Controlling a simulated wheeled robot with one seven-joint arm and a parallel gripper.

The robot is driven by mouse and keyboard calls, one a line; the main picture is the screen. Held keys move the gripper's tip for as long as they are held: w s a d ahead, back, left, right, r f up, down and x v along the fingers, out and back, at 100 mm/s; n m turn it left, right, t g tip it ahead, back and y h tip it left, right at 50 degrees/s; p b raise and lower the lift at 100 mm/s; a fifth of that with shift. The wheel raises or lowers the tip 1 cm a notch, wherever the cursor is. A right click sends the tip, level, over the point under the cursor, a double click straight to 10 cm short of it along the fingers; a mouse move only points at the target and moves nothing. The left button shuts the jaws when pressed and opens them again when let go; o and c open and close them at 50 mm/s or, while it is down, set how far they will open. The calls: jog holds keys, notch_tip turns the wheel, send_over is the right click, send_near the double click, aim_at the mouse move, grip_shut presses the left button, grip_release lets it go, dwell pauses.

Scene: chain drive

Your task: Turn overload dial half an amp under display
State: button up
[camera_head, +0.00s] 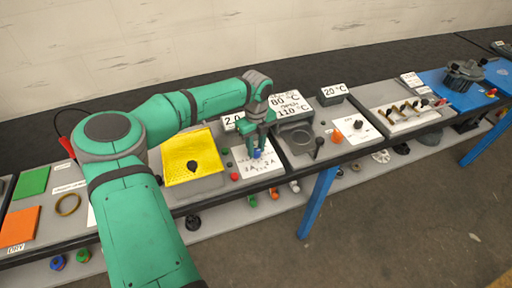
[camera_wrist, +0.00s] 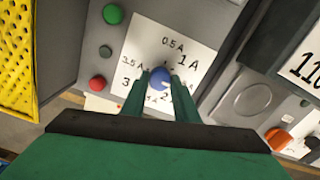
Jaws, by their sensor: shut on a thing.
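The overload dial has a blue knob (camera_wrist: 159,78) at the centre of a white scale plate (camera_wrist: 196,47) marked in amps. In the wrist view 0.5 A, 1 A, 3.5 A and parts of a 2 and a 3 are readable. My gripper (camera_wrist: 160,84) is shut on the blue knob, a finger on each side. The knob's pointer is not clear. In the head view my gripper (camera_head: 258,147) reaches down onto the blue knob (camera_head: 257,154). The display (camera_head: 232,122) behind it reads 2.0; its right part is hidden by my arm.
Left of the plate are a green button (camera_wrist: 113,14), a small grey-green button (camera_wrist: 105,51) and a red button (camera_wrist: 97,83). A yellow mesh cover (camera_head: 192,158) stands left of the panel. A station with a black lever (camera_head: 319,144) and temperature signs stands to the right.

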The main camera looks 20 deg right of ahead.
aim_at(256, 151)
jog(key=shift+w+r, duration=0.1)
jog(key=o, duration=1.1)
jog(key=shift+c, duration=0.2)
notch_tip(256, 151, up, 11)
